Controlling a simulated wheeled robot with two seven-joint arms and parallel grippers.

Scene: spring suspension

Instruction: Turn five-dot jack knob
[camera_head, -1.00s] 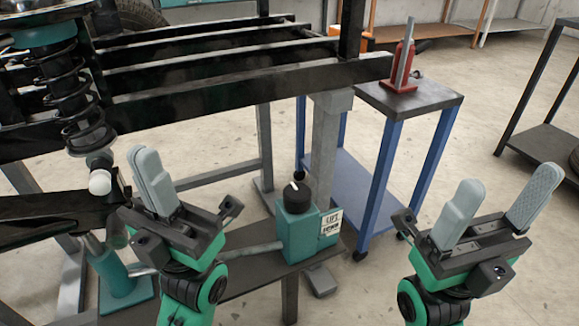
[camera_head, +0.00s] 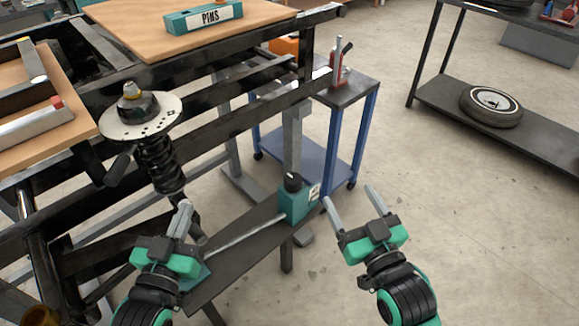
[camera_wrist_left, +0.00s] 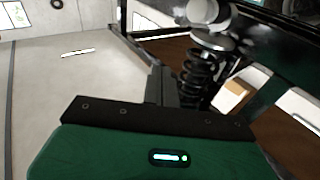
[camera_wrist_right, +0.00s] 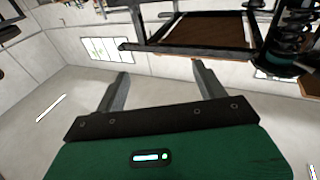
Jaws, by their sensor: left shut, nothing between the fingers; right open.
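The jack's teal control box (camera_head: 299,203) stands on a dark beam below the frame, with a black knob (camera_head: 293,182) on top. A label faces right on the box; its dots are too small to read. My left gripper (camera_head: 181,219) is shut and empty, left of the box and below the coil spring (camera_head: 160,165); the spring also shows in the left wrist view (camera_wrist_left: 200,75). My right gripper (camera_head: 352,206) is open and empty, to the right of the box and apart from it. The knob is not clearly visible in either wrist view.
A blue-legged cart (camera_head: 345,95) with a red jack stand (camera_head: 338,76) stands behind the box. A wooden board with a teal PINS box (camera_head: 204,17) lies on the frame. A shelf (camera_head: 530,125) with a tire (camera_head: 491,105) is at right. The floor at right is clear.

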